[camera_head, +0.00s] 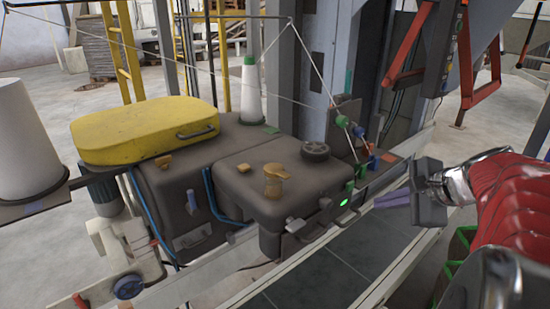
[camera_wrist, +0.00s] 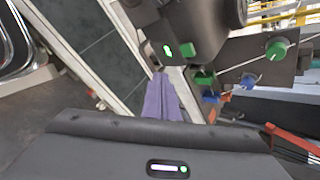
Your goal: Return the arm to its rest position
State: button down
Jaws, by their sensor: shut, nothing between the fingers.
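My gripper (camera_head: 378,202) is at the right in the head view, at the end of my red and chrome arm. Its two purple fingers are together with nothing between them and point left toward the dark machine (camera_head: 290,180). In the wrist view the shut gripper (camera_wrist: 161,78) points up the picture, its tips close to the machine's corner with a lit green button (camera_wrist: 167,49). The head view shows that button (camera_head: 344,202) just left of the fingertips. I cannot tell whether the tips touch the machine.
Green and blue knobs on a small panel (camera_head: 352,130) stand behind the gripper. A yellow cover (camera_head: 145,130) and a white thread cone (camera_head: 249,90) are farther left. Red-orange frames (camera_head: 405,45) stand at the upper right. Dark floor tiles (camera_head: 330,265) lie open below the gripper.

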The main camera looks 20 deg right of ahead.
jog(key=shift+s+d, duration=0.2)
jog(key=shift+s, duration=0.45)
jog(key=s+a+f+n+g+h, duration=0.1)
jog(key=a+f+n+g+h, duration=0.3)
jog(key=a+f+n, duration=0.65)
jog(key=s+a+r+n+y, duration=0.1)
jog(key=s+a+r+n, duration=0.1)
jog(key=a+n, duration=0.4)
jog(key=s+a+r+n+y, duration=0.1)
jog(key=s+a+r+n, duration=0.2)
jog(key=a, duration=0.8)
jog(key=s+n, duration=0.1)
jog(key=n, duration=0.1)
jog(key=shift+a+n+t+y, duration=0.25)
jog(key=shift+n+t+y, duration=0.05)
jog(key=shift+n+y, duration=0.1)
jog(key=shift+s, duration=0.15)
